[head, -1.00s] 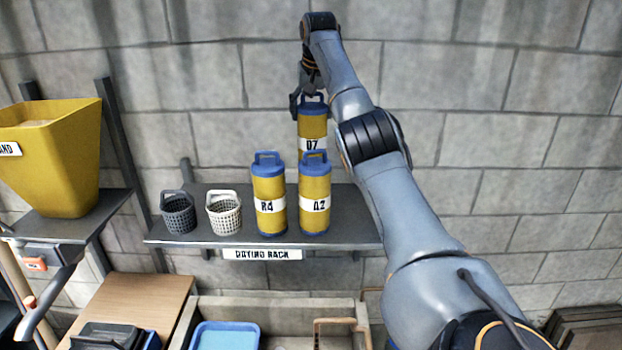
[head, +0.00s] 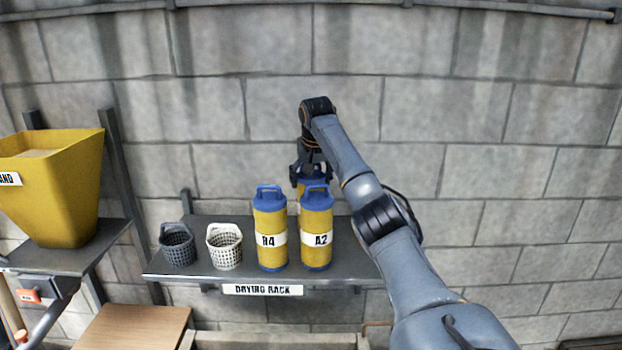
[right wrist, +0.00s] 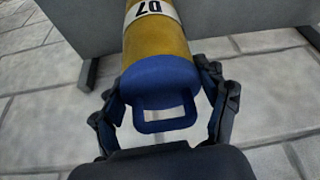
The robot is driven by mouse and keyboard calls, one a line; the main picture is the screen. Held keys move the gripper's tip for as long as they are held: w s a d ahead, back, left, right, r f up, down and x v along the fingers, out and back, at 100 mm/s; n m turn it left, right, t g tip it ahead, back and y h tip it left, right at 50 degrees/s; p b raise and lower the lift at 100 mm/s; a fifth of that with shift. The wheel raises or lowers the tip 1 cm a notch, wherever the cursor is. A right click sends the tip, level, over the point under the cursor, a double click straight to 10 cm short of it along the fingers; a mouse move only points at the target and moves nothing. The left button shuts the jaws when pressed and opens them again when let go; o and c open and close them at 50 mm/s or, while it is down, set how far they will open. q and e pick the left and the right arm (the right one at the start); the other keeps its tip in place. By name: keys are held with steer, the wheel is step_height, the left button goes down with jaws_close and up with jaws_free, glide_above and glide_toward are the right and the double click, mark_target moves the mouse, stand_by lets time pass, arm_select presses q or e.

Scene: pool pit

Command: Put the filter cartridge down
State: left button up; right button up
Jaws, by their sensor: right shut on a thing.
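My right gripper (head: 311,176) is shut on a yellow filter cartridge with a blue cap and a white label (right wrist: 155,12). In the right wrist view, the fingers stand on both sides of its blue top and loop handle (right wrist: 165,115). In the head view, the held cartridge is upright behind cartridge A2 (head: 316,218) and mostly hidden by it. Its base is hidden, so I cannot tell whether it touches the drying rack (head: 200,277). Cartridge R4 (head: 270,225) stands left of A2 at the rack's front. My left gripper is not in view.
A dark basket (head: 178,246) and a white basket (head: 224,248) stand on the rack's left part. A yellow sand hopper (head: 55,190) is further left. The block wall (head: 440,90) is close behind the rack. Bare rack shows behind R4 and the baskets.

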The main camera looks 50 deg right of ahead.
steer(key=shift+f, duration=0.1)
steer(key=o, duration=1.8)
steer(key=shift+s, duration=0.1)
